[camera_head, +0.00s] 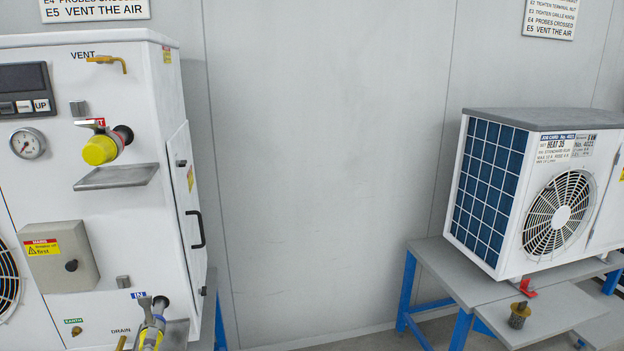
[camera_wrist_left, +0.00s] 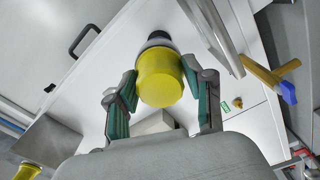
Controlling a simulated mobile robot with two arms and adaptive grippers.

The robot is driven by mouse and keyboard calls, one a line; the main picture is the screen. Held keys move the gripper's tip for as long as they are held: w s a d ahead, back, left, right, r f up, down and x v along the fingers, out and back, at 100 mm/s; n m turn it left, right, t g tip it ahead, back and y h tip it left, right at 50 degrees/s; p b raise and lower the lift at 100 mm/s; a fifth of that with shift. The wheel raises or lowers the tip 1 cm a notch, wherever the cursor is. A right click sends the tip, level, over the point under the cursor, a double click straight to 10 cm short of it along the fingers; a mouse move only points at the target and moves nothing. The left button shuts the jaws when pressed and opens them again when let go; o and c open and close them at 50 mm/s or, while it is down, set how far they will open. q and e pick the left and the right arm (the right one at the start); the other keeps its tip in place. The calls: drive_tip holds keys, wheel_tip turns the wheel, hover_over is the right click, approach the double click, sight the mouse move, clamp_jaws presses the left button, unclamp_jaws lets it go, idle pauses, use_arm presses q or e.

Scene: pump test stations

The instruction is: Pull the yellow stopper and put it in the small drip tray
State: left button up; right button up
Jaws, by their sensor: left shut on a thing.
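A yellow stopper (camera_head: 151,338) is at the IN port, low on the white cabinet. My left gripper (camera_head: 152,322) is shut on it. In the left wrist view the yellow stopper (camera_wrist_left: 160,78) sits between the two fingers, against a dark collar, and I cannot tell whether it is still seated. A second yellow stopper (camera_head: 99,151) is on the upper port with a red label. A small grey drip tray (camera_head: 118,177) juts out under that port and looks empty. The tray (camera_wrist_left: 48,140) also shows at the lower left of the wrist view. My right gripper is not in view.
The cabinet has a gauge (camera_head: 28,143), a yellow vent lever (camera_head: 106,61), a breaker box (camera_head: 62,258) and a black door handle (camera_head: 197,230). A heat unit (camera_head: 535,190) stands on a bench at right.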

use_arm(q)
drive_tip(key=shift+p+v, duration=0.8)
drive_tip(key=shift+v, duration=0.95)
drive_tip(key=shift+p+v, duration=0.55)
drive_tip(key=shift+v, duration=0.8)
